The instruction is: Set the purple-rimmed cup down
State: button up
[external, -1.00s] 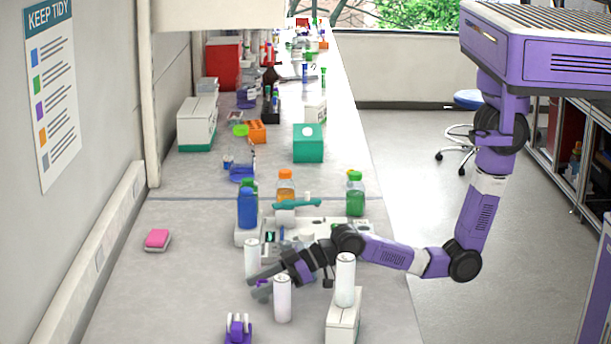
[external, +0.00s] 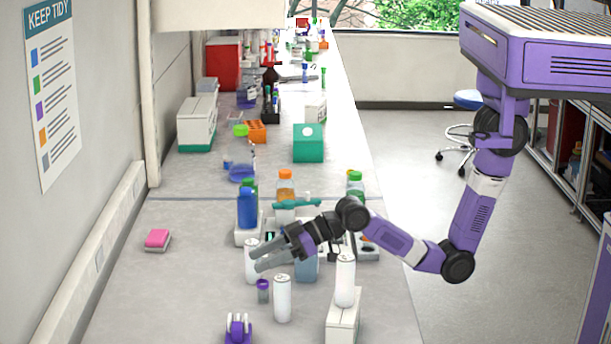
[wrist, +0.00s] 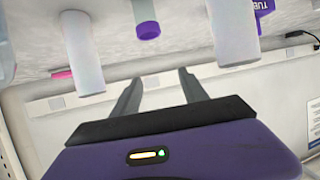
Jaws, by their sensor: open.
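The purple-rimmed cup (external: 263,292) is small and grey, with a purple band at its top. It stands upright on the bench between two white cylinders. In the wrist view it hangs from the top edge, its purple rim (wrist: 148,31) pointing down, as that picture is upside down. My gripper (external: 260,259) is open and empty, above the cup and apart from it. Its two spread fingers also show in the wrist view (wrist: 160,78), with nothing between them.
White cylinders stand close by, one behind (external: 251,270), one in front (external: 283,300), one on a white box (external: 343,320). A purple dispenser (external: 238,332) is at the front. Bottles (external: 247,210) stand behind. The left bench is clear around a pink sponge (external: 157,238).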

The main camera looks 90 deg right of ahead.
jog(key=w+a+r, duration=0.2)
jog(key=w+r, duration=0.4)
jog(key=r, duration=0.3)
jog(key=m+g+h+p, duration=0.1)
jog(key=m+g+h, duration=0.3)
jog(key=m+g, duration=0.5)
send_over(263, 290)
jog(key=s+d, duration=0.1)
notch_tip(263, 290, down, 11)
jog(key=shift+d+r+n+g, duration=0.15)
jog(key=shift+r+n+g, duration=0.05)
jog(key=shift+n+g, duration=0.9)
jog(key=shift+s+f, duration=0.1)
jog(key=shift+d+f+m+p, duration=0.1)
jog(key=shift+f+m+p, duration=0.2)
jog(key=shift+f, duration=0.1)
jog(key=shift+w+f+p, duration=0.2)
jog(key=shift+f, duration=0.9)
jog(key=shift+w+f+p, duration=0.2)
jog(key=shift+w+f, duration=0.05)
jog(key=shift+f, duration=0.9)
jog(key=shift+w+f+p, duration=0.2)
jog(key=shift+f, duration=0.9)
grip_shut()
